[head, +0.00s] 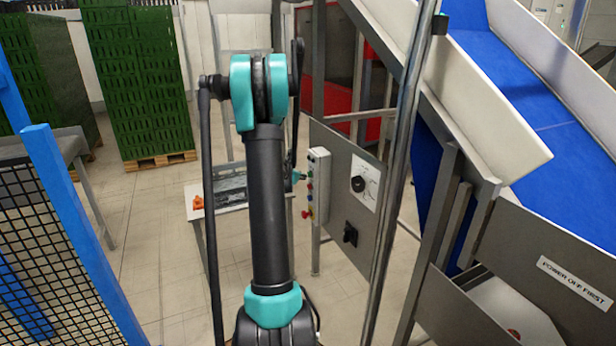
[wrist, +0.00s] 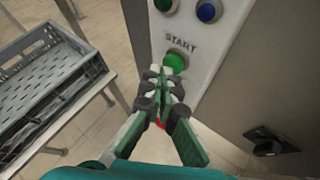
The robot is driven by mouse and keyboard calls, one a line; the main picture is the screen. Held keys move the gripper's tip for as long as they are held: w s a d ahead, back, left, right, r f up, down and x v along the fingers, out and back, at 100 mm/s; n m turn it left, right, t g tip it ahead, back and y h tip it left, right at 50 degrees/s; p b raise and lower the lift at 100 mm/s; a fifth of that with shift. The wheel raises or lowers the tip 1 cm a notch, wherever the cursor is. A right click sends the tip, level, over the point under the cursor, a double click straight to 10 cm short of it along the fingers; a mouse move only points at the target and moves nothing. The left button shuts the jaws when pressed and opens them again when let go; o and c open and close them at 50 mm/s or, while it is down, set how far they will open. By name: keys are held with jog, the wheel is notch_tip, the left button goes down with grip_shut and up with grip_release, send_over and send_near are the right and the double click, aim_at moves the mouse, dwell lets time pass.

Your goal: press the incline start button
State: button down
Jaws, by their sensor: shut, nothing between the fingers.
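The control box (head: 318,185) stands on a post beside the grey panel of the incline conveyor, with a column of coloured buttons. In the wrist view its white face shows the word START above a green start button (wrist: 176,62). My gripper (wrist: 172,84) is shut and empty, its fingertips just below the green button in the picture. I cannot tell whether the tips touch it. A red part shows below, partly hidden by the fingers. In the head view my gripper (head: 299,176) is small, at the box's left side, partly behind my arm.
Another green button (wrist: 164,4) and a blue button (wrist: 208,11) sit above START. A black rotary switch (wrist: 268,147) is on the panel to the right. A grey crate (wrist: 45,85) lies on a table at left. A metal post (head: 395,170) stands right of the panel.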

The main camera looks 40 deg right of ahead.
jog(key=shift+d, duration=0.25)
jog(key=shift+a, duration=0.15)
dwell(0.5)
jog(key=shift+w+a, duration=0.15)
jog(key=shift+a, duration=0.55)
jog(key=shift+w+a, duration=0.2)
jog(key=shift+a, duration=0.6)
jog(key=shift+w+a, duration=0.2)
jog(key=shift+a, duration=0.65)
jog(key=shift+w+a, duration=0.2)
jog(key=shift+a, duration=0.6)
jog(key=s+a+f+m+y, duration=0.1)
jog(key=s+a+m+y, duration=0.2)
jog(key=s+a+m, duration=0.3)
jog(key=s+a+f+m+y, duration=0.2)
jog(key=s+a+m+y, duration=0.2)
jog(key=a, duration=1.7)
jog(key=s+a+f+m+y, duration=0.2)
jog(key=s+a+m+y, duration=0.2)
jog(key=s+a+m, duration=0.6)
jog(key=s+a, duration=0.4)
jog(key=s, duration=0.4)
jog(key=shift+g, duration=0.4)
